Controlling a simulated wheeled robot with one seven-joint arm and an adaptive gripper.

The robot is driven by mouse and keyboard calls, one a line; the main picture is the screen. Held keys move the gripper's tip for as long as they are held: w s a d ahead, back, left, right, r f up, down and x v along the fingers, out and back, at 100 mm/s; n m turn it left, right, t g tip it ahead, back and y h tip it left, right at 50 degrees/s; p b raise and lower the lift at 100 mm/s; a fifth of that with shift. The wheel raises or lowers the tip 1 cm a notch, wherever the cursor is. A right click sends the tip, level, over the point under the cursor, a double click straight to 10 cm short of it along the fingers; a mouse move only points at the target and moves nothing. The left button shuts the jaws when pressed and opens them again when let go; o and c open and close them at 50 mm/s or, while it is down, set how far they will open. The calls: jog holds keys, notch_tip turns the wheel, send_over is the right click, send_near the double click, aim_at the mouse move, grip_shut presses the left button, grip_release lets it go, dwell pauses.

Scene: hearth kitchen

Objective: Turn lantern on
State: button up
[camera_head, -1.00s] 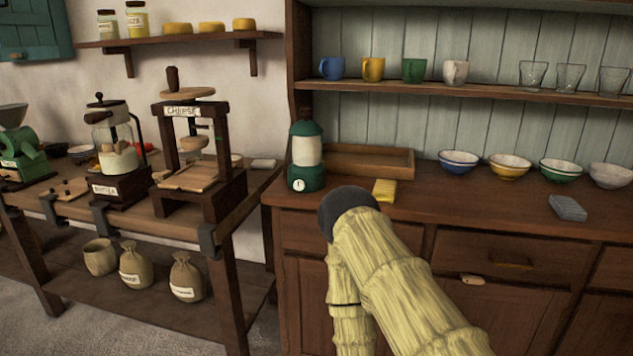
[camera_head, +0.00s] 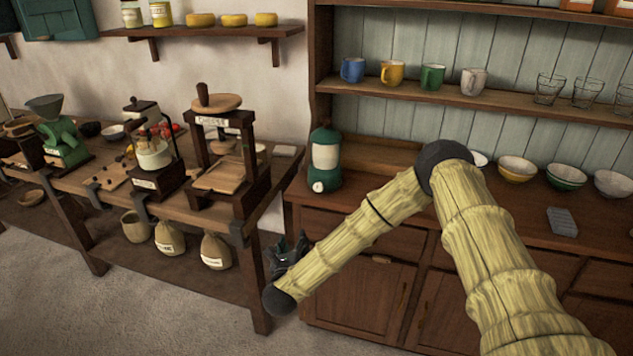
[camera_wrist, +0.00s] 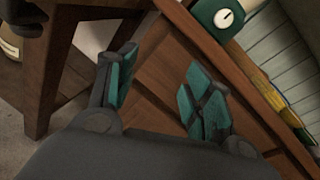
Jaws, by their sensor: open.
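The lantern (camera_head: 325,160) is green with a pale middle band and stands upright at the left end of the dresser counter. In the wrist view the lantern's green base (camera_wrist: 222,16) shows at the top, tilted, with a round white dial (camera_wrist: 225,18) on its front. My gripper (camera_head: 287,252) is below and left of the lantern, in front of the dresser, apart from it. In the wrist view my gripper (camera_wrist: 160,92) is open, its teal-padded fingers spread with nothing between them.
The workbench (camera_head: 160,205) with a cheese press (camera_head: 225,150) stands close left of my gripper. A wooden tray (camera_head: 385,155) lies behind my arm on the counter. Bowls (camera_head: 517,168) and a grey block (camera_head: 562,222) stand further right. The floor in front is clear.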

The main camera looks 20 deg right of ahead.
aim_at(317, 189)
jog(key=w+d+r+m+h+p, duration=0.25)
jog(key=d+r+m+h, duration=0.2)
jog(key=r+m, duration=0.35)
jog(key=shift+n+y, duration=0.35)
jog(key=shift+n, duration=0.15)
jog(key=p+x, duration=0.1)
jog(key=x, duration=0.3)
jog(key=p+x, duration=0.1)
jog(key=x, duration=0.2)
jog(key=r+p+x, duration=0.1)
jog(key=x, duration=0.3)
jog(key=shift+w+d, duration=0.25)
jog(key=shift+d, duration=0.05)
jog(key=shift+c, duration=0.2)
jog(key=c, duration=1)
